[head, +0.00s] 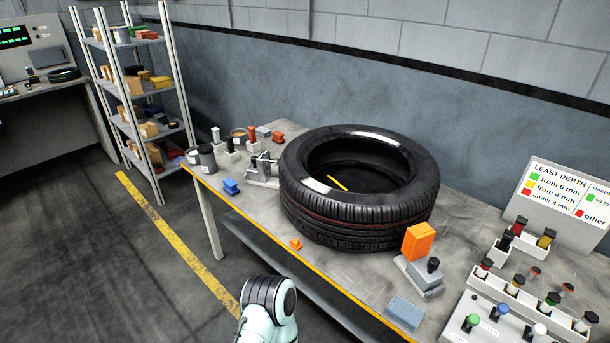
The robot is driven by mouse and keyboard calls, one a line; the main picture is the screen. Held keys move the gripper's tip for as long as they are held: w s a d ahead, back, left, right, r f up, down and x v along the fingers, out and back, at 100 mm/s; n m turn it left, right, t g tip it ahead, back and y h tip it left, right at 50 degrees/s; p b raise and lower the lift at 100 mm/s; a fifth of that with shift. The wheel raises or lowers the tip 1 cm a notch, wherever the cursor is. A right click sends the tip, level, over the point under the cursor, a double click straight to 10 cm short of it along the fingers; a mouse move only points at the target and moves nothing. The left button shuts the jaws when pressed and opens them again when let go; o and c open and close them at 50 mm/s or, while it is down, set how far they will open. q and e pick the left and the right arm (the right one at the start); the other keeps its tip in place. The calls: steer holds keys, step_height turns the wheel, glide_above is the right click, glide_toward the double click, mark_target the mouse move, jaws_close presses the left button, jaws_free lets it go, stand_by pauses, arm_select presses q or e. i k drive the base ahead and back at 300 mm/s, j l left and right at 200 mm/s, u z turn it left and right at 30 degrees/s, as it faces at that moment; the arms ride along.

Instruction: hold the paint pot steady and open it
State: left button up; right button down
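A dark grey round pot (207,158), which looks like the paint pot, stands upright at the far left end of the workbench. Its top looks covered, but it is too small to tell how the lid sits. A smaller pale pot (193,156) stands just left of it. Neither gripper shows in the head view. Only a rounded pale and black link of one of my arms shows at the bottom middle, well away from the pots.
A large tyre (360,222) fills the middle of the workbench (330,268). A metal fixture (262,170), a blue block (231,187) and several stamps stand near the pots. An orange block (418,241) and button panel (500,326) are at right. A shelf rack (160,98) stands behind left.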

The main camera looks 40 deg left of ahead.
mark_target(208, 161)
steer(key=u, duration=2)
steer(key=i+z, duration=0.1)
steer(key=z, duration=0.35)
steer(key=j+z, duration=0.1)
steer(key=z, duration=0.35)
steer(key=i+j+z, duration=0.1)
steer(key=z, duration=0.4)
steer(key=i+j+z, duration=0.1)
steer(key=j+z, duration=0.25)
steer(key=j, duration=0.15)
steer(key=j+z, duration=0.35)
steer(key=j, duration=0.2)
steer(key=j+z, duration=0.35)
steer(key=j, duration=0.7)
steer(key=j+z, duration=0.15)
steer(key=j, duration=0.95)
steer(key=k, duration=0.05)
